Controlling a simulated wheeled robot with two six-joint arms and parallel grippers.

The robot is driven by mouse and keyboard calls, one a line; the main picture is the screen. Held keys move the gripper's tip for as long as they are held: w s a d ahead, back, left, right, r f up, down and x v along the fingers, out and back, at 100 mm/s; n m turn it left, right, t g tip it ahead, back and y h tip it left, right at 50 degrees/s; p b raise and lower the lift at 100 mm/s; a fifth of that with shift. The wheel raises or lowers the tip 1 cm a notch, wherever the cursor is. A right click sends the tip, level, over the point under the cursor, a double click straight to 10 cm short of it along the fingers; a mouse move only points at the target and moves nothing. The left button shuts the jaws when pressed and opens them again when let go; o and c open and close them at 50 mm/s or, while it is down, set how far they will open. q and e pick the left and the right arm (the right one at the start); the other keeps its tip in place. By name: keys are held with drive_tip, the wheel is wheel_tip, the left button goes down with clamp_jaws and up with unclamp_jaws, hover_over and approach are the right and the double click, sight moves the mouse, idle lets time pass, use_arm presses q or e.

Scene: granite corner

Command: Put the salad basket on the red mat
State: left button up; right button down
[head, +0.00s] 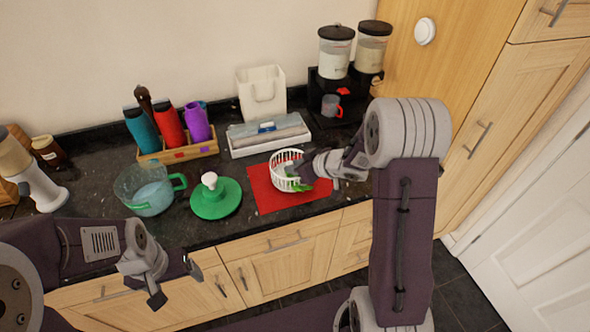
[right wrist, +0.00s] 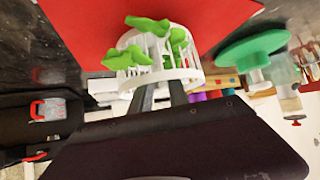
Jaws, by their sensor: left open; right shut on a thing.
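The salad basket (head: 279,170) is white and slatted, with green leaves in it, and is over the red mat (head: 266,200) in the head view. My right gripper (head: 309,168) is shut on the basket's wall from the right. In the right wrist view the basket (right wrist: 187,73) is between the fingertips (right wrist: 163,92), with the red mat (right wrist: 90,25) behind it. I cannot tell whether the basket touches the mat. My left gripper (head: 174,283) is open and empty, in front of the counter at the lower left.
A clear bowl with a green handle (head: 149,193) and a green lid with a white knob (head: 216,198) stand left of the mat. A wooden bottle rack (head: 178,154), a white tray (head: 268,140) and a black dispenser stand (head: 322,117) are behind.

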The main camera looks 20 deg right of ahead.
drive_tip(key=shift+r, duration=0.1)
drive_tip(key=shift+s+f, duration=0.15)
drive_tip(key=shift+f, duration=0.05)
drive_tip(key=c, duration=1.3)
unclamp_jaws()
drive_tip(key=shift+o, duration=0.2)
drive_tip(key=shift+r, duration=0.1)
drive_tip(key=s+d+r+m+h+p, duration=0.2)
drive_tip(key=s+d+r+h+p, duration=0.2)
drive_tip(key=s+d+r, duration=0.3)
drive_tip(key=s+a+f+m+g, duration=0.2)
drive_tip(key=s+a+f+g, duration=0.1)
drive_tip(key=s, duration=0.5)
drive_tip(key=s+a+f+m+g, duration=0.2)
drive_tip(key=s+a+g, duration=0.2)
drive_tip(key=s, duration=0.5)
drive_tip(key=shift+f+g+h, duration=0.4)
